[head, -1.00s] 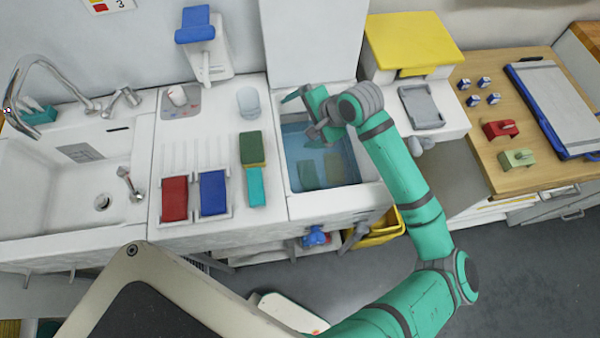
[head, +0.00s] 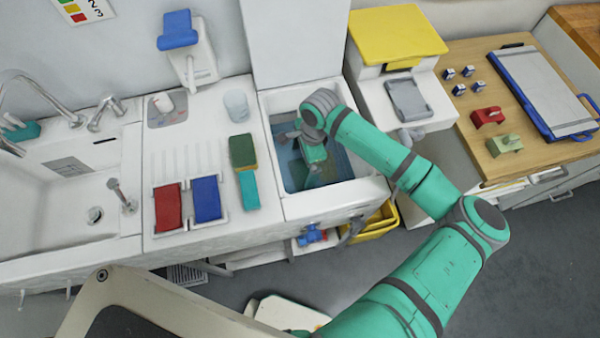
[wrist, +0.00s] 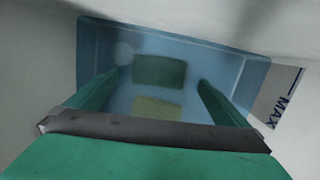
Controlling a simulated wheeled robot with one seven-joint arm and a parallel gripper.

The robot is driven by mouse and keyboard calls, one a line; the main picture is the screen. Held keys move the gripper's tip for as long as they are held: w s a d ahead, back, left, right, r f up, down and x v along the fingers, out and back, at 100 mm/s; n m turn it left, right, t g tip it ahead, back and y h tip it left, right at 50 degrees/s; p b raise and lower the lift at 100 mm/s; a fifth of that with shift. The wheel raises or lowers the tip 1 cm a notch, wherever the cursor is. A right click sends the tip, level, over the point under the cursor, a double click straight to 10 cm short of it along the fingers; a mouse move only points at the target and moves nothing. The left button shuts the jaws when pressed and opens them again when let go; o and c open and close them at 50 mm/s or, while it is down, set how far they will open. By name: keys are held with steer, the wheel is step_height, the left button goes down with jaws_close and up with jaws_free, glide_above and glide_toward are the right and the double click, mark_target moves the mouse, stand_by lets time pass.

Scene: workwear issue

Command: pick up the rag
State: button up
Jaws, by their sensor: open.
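My gripper (head: 314,158) points down into the water-filled basin (head: 377,188), its jaws apart. In the wrist view my gripper (wrist: 155,95) shows a finger at each side and nothing held between them. Two flat pieces lie under the blue water between and beyond the fingers: a dark green piece (wrist: 159,71) and a yellow-green piece (wrist: 155,108) nearer to me. Either may be the rag; the water blurs them. In the head view my gripper and wrist hide most of them. Whether the fingertips touch the water is hard to tell.
Left of the basin are a green sponge-like block (head: 243,150), a teal item (head: 249,189), and red (head: 168,207) and blue (head: 207,198) folded pieces in a rack. The basin walls stand close around my gripper. A yellow bin (head: 372,225) is below.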

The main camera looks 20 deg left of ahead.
mark_target(301, 172)
steer(key=shift+s+a+f, duration=0.1)
steer(key=shift+a+f, duration=0.05)
steer(key=shift+f, duration=2.4)
steer(key=c, duration=1)
